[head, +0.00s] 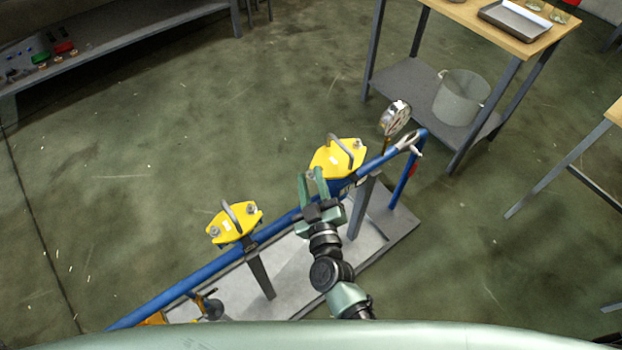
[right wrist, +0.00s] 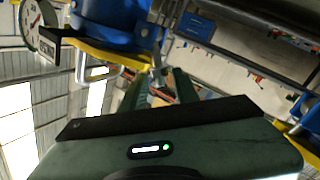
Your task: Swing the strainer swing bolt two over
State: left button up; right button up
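Two yellow strainer covers with grey handles sit on a blue pipe in the head view, a right one (head: 338,157) and a left one (head: 234,222). The right cover has a swing bolt (head: 358,144) at its far right end and another (head: 311,175) at its near left end. My right gripper (head: 311,172) is at the near left bolt, fingers open with a gap between them. In the right wrist view, the bolt (right wrist: 156,74) shows between the fingertips (right wrist: 160,82); contact cannot be told. Which bolt is number two is not marked. My left gripper is out of view.
A pressure gauge (head: 395,117) stands behind the right cover and also shows in the right wrist view (right wrist: 38,27). The pipe (head: 183,287) runs diagonally over a grey base plate (head: 390,236). A wooden-topped table (head: 470,20) holds a tray, with a bucket (head: 461,98) below.

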jog(key=shift+c, duration=0.3)
grip_shut()
jog(key=shift+r+p, duration=0.25)
jog(key=shift+p, duration=0.15)
jog(key=shift+w+d+r+m+g+y+p, duration=0.15)
jog(key=shift+w+d+m+g+p, duration=0.25)
jog(key=shift+m+p, duration=0.85)
jog(key=shift+w+d+r+m+g+y+p, duration=0.1)
jog(key=shift+w+d+r+m+g+p, duration=0.3)
jog(key=shift+p, duration=1.6)
jog(key=shift+w+d+m+g+y+p, duration=0.15)
jog(key=shift+d+m+g+p, duration=0.4)
jog(key=shift+m+p, duration=0.75)
jog(key=shift+n+p, duration=0.3)
jog(key=shift+n, duration=0.05)
jog(key=shift+o, duration=0.3)
grip_release()
